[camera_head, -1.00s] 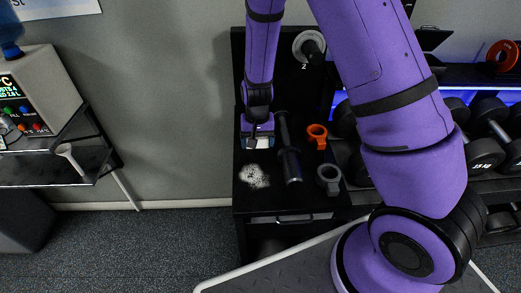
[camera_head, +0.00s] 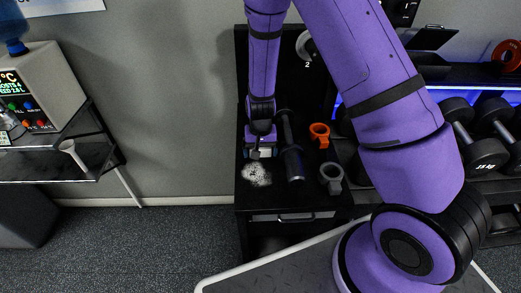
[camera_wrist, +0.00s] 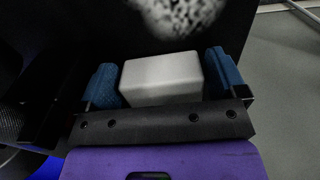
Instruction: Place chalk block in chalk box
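The white chalk block (camera_wrist: 162,78) sits between the two blue fingertips of my gripper (camera_wrist: 166,80) in the wrist view. A narrow gap shows between the block and each finger, so the gripper is open around it. In the head view my gripper (camera_head: 261,152) is low over the black stand's top, just behind a white powder patch (camera_head: 256,174). The block is small and mostly covered there. The patch also shows ahead of the block in the wrist view (camera_wrist: 180,15). I cannot make out a separate chalk box.
Dumbbells (camera_head: 484,150) fill the rack at right. A shelf (camera_head: 85,160) is at left.

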